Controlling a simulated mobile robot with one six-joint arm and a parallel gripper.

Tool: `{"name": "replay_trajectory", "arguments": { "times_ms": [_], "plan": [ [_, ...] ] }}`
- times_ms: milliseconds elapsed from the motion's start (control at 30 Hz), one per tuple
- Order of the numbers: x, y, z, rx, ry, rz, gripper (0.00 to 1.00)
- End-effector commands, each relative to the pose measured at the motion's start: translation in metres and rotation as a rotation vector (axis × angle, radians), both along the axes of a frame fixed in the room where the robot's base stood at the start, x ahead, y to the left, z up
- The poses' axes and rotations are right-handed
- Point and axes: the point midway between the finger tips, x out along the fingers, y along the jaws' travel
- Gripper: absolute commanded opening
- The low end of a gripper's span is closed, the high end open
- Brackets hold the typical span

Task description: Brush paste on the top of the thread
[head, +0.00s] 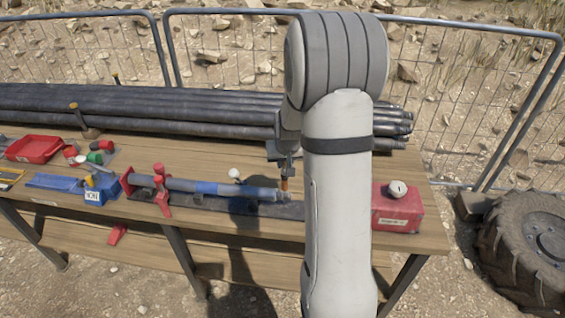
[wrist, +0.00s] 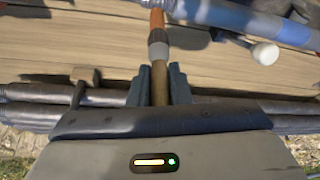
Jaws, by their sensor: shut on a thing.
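A grey pipe with a blue band (head: 208,187) lies level across the bench in red clamps (head: 161,190). Its right end, where the thread would be, is narrow and grey (head: 268,194); thread detail is too small to see. My gripper (head: 284,166) is above that end, partly hidden by my arm. In the wrist view, my gripper (wrist: 160,78) is shut on the handle of a brush (wrist: 158,42) with a grey collar and orange-brown tip. The brush tip (head: 284,184) points down by the pipe end; I cannot tell whether they touch. The blue-banded pipe also shows in the wrist view (wrist: 240,17).
A white round-headed tool (head: 234,173) is just behind the pipe. A red box (head: 398,208) stands at the bench's right end. A blue box (head: 103,190), blue tray (head: 52,182) and red tray (head: 33,149) are left. Long dark pipes (head: 180,112) line the back.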

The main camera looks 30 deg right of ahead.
Motion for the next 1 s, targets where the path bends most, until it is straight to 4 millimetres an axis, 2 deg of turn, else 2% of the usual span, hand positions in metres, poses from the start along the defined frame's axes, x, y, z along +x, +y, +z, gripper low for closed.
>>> {"name": "replay_trajectory", "arguments": {
  "times_ms": [600,1000],
  "plan": [
    [0.000,-0.001,-0.011,0.000,0.000,-0.001,0.00],
    [0.009,0.013,-0.011,0.000,-0.001,0.000,0.00]
  ]
}}
